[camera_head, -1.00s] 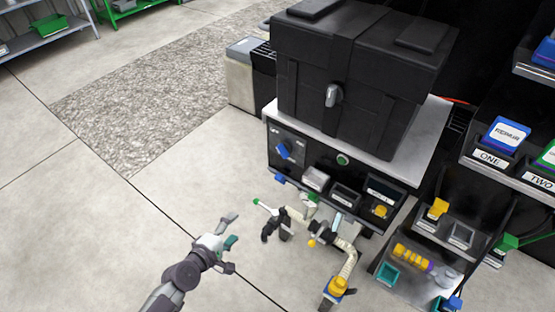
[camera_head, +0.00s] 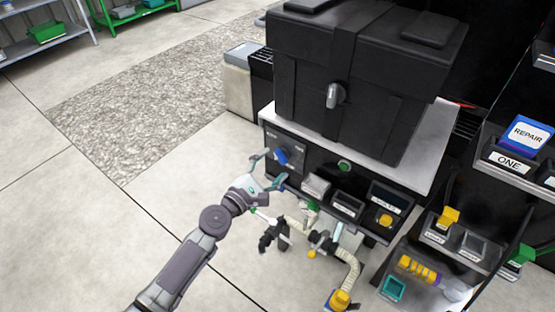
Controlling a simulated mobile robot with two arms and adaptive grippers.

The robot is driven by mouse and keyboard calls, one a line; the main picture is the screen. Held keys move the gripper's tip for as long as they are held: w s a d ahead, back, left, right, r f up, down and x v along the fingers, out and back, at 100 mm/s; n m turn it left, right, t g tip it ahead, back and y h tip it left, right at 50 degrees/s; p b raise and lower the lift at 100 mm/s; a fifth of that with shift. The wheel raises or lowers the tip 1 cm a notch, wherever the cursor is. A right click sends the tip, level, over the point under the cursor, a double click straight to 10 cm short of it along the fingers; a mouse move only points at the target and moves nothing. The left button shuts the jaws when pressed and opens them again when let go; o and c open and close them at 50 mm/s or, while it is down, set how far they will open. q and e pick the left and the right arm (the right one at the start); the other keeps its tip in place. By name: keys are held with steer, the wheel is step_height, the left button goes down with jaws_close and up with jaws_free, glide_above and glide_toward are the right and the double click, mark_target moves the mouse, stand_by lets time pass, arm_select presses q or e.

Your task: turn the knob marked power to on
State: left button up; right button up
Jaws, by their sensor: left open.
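The blue knob (camera_head: 283,156) sits on the dark front panel (camera_head: 298,142) of the bench, at its left end. Small white markings stand above it, too small to read surely. My left gripper (camera_head: 268,170) is open, with its fingers just in front of and below the knob. One finger reaches up to the left of the knob and the other lies below it. I cannot tell whether they touch it. Nothing is between the fingers that I can make out. My right gripper is not surely seen.
A large black case (camera_head: 365,75) with a grey latch stands on the bench top (camera_head: 420,175). A green button (camera_head: 344,166) and small labelled bins (camera_head: 347,207) are right of the knob. Hoses and fittings (camera_head: 345,262) hang below. Open floor (camera_head: 90,230) lies to the left.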

mark_target(281, 156)
arm_select(q)
steer(key=shift+x, duration=1.35)
steer(key=c, duration=1.2)
